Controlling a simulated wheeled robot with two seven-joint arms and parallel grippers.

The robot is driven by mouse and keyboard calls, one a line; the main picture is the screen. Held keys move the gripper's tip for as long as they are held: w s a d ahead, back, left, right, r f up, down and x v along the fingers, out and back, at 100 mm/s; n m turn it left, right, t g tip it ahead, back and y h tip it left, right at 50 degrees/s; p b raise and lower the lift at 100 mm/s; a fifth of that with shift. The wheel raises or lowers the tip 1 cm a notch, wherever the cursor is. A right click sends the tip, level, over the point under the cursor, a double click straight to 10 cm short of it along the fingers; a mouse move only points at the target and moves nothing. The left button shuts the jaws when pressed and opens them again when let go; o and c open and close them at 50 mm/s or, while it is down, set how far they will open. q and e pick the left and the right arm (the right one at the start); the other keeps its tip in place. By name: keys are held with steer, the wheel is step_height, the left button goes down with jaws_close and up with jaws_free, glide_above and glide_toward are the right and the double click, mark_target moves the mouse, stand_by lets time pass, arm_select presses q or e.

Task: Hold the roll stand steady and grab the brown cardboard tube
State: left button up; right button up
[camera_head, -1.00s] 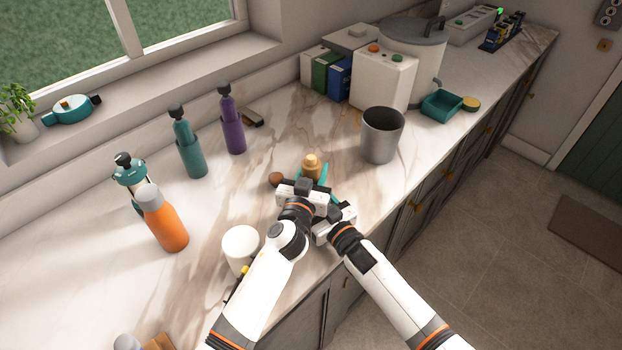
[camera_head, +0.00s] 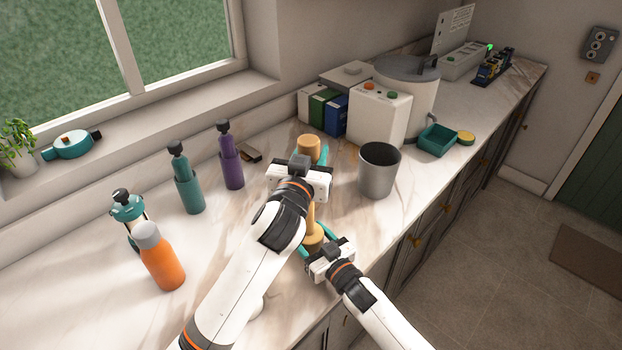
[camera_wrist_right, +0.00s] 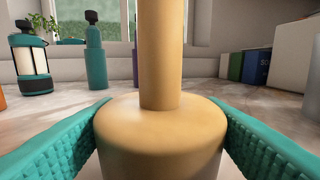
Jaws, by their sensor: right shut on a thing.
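The roll stand has a wide tan round base (camera_wrist_right: 160,135) with a thinner tan post (camera_wrist_right: 160,50) rising upright from it. My right gripper (camera_head: 313,240) is shut on the base, with one teal finger on each side. My left gripper (camera_head: 308,155) is higher up, beside a short tan cylinder (camera_head: 308,146). Its teal fingers show on both sides of that cylinder; whether they press on it I cannot tell. I cannot tell whether the cylinder is the stand's top or the cardboard tube. My left gripper's body hides the post's upper part. No separate brown tube is clearly seen.
A grey bin (camera_head: 378,172) stands close to the right of my left gripper. A purple bottle (camera_head: 231,160), a teal bottle (camera_head: 188,185) and an orange bottle (camera_head: 160,260) stand to the left. White and coloured boxes (camera_head: 378,115) stand behind. The counter's front edge is near my right gripper.

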arm_select(q)
steer(key=shift+r, duration=1.3)
arm_select(e)
steer(key=o, duration=1.2)
steer(key=shift+s+d, duration=0.1)
